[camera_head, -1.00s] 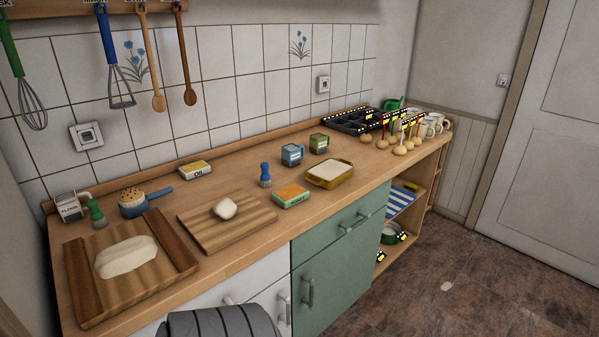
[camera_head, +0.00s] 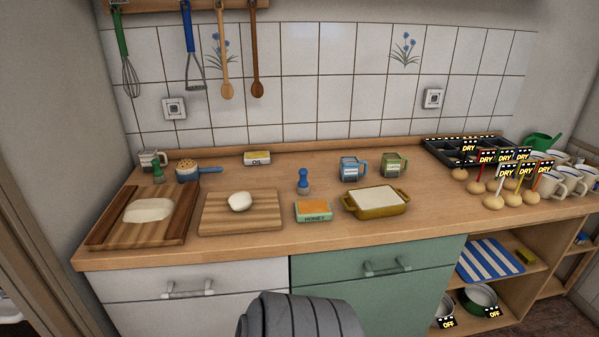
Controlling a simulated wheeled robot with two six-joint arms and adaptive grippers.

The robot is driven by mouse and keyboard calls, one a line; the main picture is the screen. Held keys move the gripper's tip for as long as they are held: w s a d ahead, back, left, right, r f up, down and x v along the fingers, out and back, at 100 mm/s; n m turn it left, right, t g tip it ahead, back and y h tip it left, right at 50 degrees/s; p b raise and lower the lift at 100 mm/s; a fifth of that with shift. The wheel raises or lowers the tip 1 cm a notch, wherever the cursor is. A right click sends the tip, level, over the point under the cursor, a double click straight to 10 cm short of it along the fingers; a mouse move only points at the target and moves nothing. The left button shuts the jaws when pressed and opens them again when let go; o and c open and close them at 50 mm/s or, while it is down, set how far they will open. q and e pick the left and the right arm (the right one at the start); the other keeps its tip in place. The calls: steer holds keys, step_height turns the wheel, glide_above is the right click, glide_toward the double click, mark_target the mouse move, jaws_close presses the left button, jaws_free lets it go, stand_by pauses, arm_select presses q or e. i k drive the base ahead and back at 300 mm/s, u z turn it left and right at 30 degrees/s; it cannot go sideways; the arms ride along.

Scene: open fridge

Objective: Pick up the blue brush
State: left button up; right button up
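The blue brush (camera_head: 303,182) stands upright on the wooden counter (camera_head: 262,181), near the middle, with its blue handle up. It is behind the honey box (camera_head: 314,211) and to the right of the cutting board with a small dough ball (camera_head: 239,201). A green brush (camera_head: 158,172) stands at the left end of the counter. Neither of my grippers shows in the head view.
The yellow baking dish (camera_head: 377,203) and blue and green mugs (camera_head: 353,168) stand right of the brush. Buns with DRY flags and a dark muffin tray (camera_head: 459,153) fill the right end. Drawers are below the counter. Utensils hang on the wall.

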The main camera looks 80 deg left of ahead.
mark_target(302, 187)
steer(key=u, duration=0.65)
steer(key=i, duration=0.8)
steer(key=u, duration=0.9)
